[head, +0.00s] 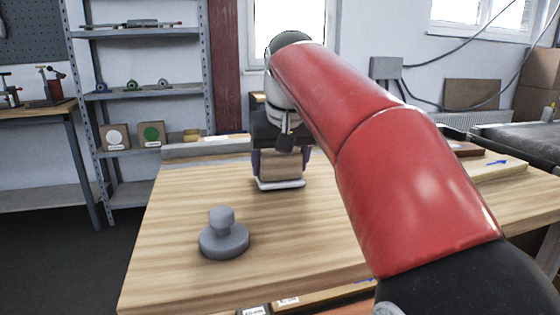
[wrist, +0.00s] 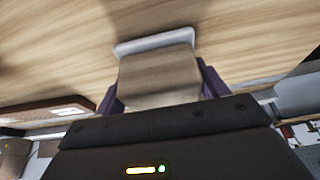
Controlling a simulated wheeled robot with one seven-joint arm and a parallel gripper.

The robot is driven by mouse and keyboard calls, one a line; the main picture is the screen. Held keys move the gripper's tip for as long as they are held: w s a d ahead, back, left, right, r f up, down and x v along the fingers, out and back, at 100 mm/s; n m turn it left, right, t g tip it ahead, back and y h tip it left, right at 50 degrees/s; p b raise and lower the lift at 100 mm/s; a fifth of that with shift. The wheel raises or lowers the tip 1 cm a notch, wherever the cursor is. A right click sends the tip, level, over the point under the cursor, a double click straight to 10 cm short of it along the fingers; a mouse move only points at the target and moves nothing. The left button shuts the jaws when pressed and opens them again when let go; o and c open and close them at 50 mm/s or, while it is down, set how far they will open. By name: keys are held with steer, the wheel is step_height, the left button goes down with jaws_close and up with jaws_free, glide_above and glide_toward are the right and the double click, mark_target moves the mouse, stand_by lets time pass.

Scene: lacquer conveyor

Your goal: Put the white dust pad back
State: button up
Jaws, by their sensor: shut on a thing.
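The white dust pad shows as a wood-coloured block with a white pad along its bottom edge (head: 281,184); the pad's white edge also shows in the wrist view (wrist: 155,43). My gripper (head: 281,165) is shut on the block, with a dark purple finger on each side. It is over the far middle part of the wooden table (head: 180,210). The pad is upright and low over the table top; I cannot tell whether it touches. In the wrist view, my gripper (wrist: 160,85) hides the block's rear.
A grey knobbed piece (head: 224,238) stands at the table's front left. The shelf (head: 125,93) at the back left bears a box with a white disc (head: 115,137) and a box with a green disc (head: 151,134). A conveyor (head: 520,140) is at the right. The table's left part is mostly clear.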

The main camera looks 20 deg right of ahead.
mark_target(286, 183)
steer(key=shift+f, duration=0.1)
steer(key=shift+f, duration=0.15)
steer(key=o, duration=1)
steer(key=shift+b, duration=0.45)
steer(key=p+v, duration=0.1)
steer(key=v, duration=0.7)
steer(key=shift+d, duration=0.25)
